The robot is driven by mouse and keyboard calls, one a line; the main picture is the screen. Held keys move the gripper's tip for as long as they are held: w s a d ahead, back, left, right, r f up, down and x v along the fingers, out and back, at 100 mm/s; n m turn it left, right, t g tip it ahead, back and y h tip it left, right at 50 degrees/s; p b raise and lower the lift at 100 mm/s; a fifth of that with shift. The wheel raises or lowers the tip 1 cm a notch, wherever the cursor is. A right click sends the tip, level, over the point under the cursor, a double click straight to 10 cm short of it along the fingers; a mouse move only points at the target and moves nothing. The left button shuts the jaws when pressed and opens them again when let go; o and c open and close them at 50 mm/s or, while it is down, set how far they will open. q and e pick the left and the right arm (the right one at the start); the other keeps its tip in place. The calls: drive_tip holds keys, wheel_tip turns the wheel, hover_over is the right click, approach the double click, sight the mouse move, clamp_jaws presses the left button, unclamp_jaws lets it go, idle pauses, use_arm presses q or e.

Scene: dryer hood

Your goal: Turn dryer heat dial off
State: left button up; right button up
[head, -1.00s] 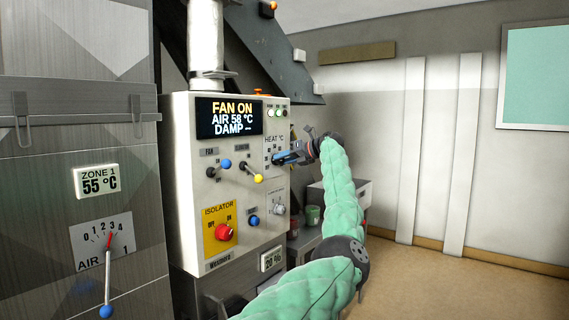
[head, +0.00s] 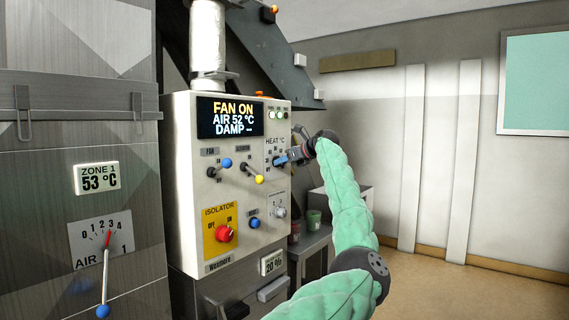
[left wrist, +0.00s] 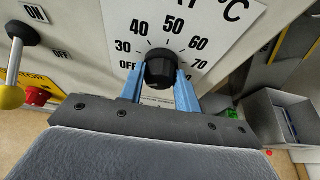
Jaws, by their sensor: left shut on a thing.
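The heat dial is a black knob (left wrist: 160,66) on a white plate (left wrist: 205,22), marked OFF at lower left and 30 to 70 around it. In the left wrist view my left gripper (left wrist: 159,82) has its two blue fingers on either side of the knob, shut on it. I cannot clearly make out the knob's pointer. In the head view the left gripper (head: 283,160) is at the right side of the control panel (head: 185,240), and its fingers largely cover the dial. The display (head: 230,117) reads FAN ON, AIR 52 °C. My right gripper is not in view.
Beside the dial are a yellow-knobbed lever (head: 258,179), a blue-knobbed lever (head: 226,163) and a red isolator knob (head: 224,234). A grey bin (left wrist: 285,115) stands right of the panel in the wrist view. The floor at right is clear.

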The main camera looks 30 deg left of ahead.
use_arm(q)
drive_tip(key=shift+f, duration=0.15)
drive_tip(key=o, duration=1)
drive_tip(key=shift+c, duration=0.2)
drive_tip(key=shift+a, duration=0.1)
drive_tip(key=shift+d, duration=0.2)
drive_tip(key=v, duration=0.7)
drive_tip(key=shift+d+r+b, duration=0.15)
drive_tip(key=shift+r+b, duration=0.1)
drive_tip(key=shift+b, duration=0.05)
